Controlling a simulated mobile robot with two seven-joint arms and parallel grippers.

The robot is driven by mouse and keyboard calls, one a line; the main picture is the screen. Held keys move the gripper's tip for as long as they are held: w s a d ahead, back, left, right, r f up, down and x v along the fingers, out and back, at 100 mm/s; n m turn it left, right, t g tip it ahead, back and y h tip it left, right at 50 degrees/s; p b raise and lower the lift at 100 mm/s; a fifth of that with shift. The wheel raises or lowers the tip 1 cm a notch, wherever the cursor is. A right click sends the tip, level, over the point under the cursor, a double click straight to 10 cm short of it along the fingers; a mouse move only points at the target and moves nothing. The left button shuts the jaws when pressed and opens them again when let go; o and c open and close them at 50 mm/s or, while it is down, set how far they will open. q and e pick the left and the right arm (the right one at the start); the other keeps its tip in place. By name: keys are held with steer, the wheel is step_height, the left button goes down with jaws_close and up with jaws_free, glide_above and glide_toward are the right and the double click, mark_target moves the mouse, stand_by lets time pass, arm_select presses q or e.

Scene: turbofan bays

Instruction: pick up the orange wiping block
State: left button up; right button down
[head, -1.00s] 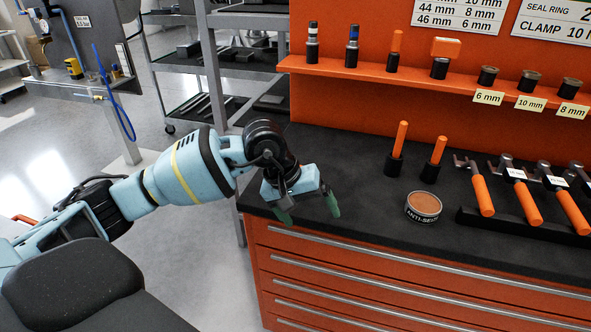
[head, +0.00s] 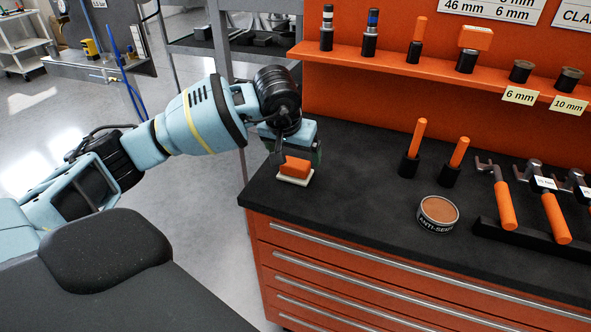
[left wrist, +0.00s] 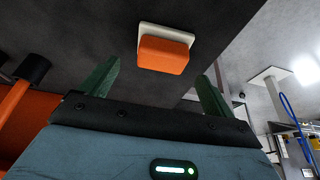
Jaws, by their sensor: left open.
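The orange wiping block (head: 295,167) sits on a white pad at the left end of the dark bench top, near its front edge. It also shows in the left wrist view (left wrist: 164,54), pad against the bench. My left gripper (head: 298,153) is close behind the block in the head view, its fingers mostly hidden. In the left wrist view the two green fingers of my left gripper (left wrist: 160,70) stand wide apart with nothing held. The block appears between and beyond their tips; whether they touch it cannot be told. My right gripper is not in view.
An anti-seize tin (head: 438,212) stands on the bench to the right. Two orange-handled tools (head: 413,148) stand upright in black holders behind it. A rack of orange-handled tools (head: 503,206) is further right. The bench between block and tin is clear.

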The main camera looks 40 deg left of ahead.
mark_target(295, 162)
arm_select(q)
steer(key=shift+w+f, duration=0.1)
steer(key=shift+f, duration=0.25)
steer(key=x, duration=0.4)
steer(key=shift+w+a+f, duration=0.1)
steer(key=shift+a+f, duration=0.05)
steer(key=shift+a, duration=0.05)
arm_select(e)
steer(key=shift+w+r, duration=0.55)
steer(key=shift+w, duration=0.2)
arm_select(q)
steer(key=c, duration=0.9)
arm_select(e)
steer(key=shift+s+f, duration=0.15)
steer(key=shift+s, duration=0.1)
arm_select(q)
steer(key=shift+r, duration=0.2)
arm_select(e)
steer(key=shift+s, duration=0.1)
